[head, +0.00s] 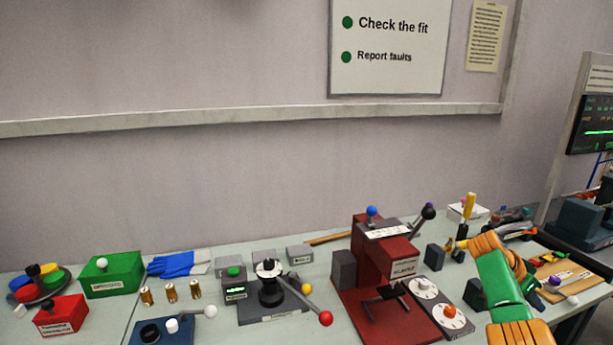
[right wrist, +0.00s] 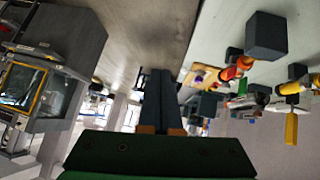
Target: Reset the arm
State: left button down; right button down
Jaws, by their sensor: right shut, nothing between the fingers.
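My right arm, orange and green, rises from the lower right of the head view. Its gripper (head: 537,300) is small and partly hidden there, above the right part of the table. In the right wrist view the two dark fingers of this gripper (right wrist: 161,98) lie together with orange at their bases. Nothing shows between them, and they touch no object. My left gripper is not in view.
A red press (head: 375,265), a grey base with a red-knobbed lever (head: 300,290) and a green box (head: 108,272) stand on the table. A yellow-handled tool (head: 469,206) and a dark block (head: 434,257) are left of my arm. A wooden board (head: 565,277) lies right.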

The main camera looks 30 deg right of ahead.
jog(key=s+d+f+n+t+h, duration=0.2)
jog(key=d+f+n+t+h, duration=0.15)
jog(key=f+n, duration=1.1)
jog(key=s+a+f+n+t+y, duration=0.3)
jog(key=s+a+f+n, duration=0.1)
jog(key=s+f+n, duration=0.7)
jog(key=s+a+f+m+g+y, duration=0.1)
jog(key=s+a+f+y, duration=0.1)
jog(key=a+f, duration=0.65)
jog(key=s+a+f+y, duration=0.15)
jog(key=a+f, duration=0.35)
jog(key=a, duration=0.7)
jog(key=a+f+m+y, duration=0.1)
jog(key=a+f+y, duration=0.1)
jog(key=a, duration=1)
jog(key=s+a+f+m+y, duration=0.1)
jog(key=a+f+y, duration=0.2)
jog(key=a, duration=0.9)
jog(key=shift+a+f+g, duration=0.2)
jog(key=shift+f+g, duration=0.1)
jog(key=shift+g, duration=0.05)
jog(key=shift+s, duration=0.1)
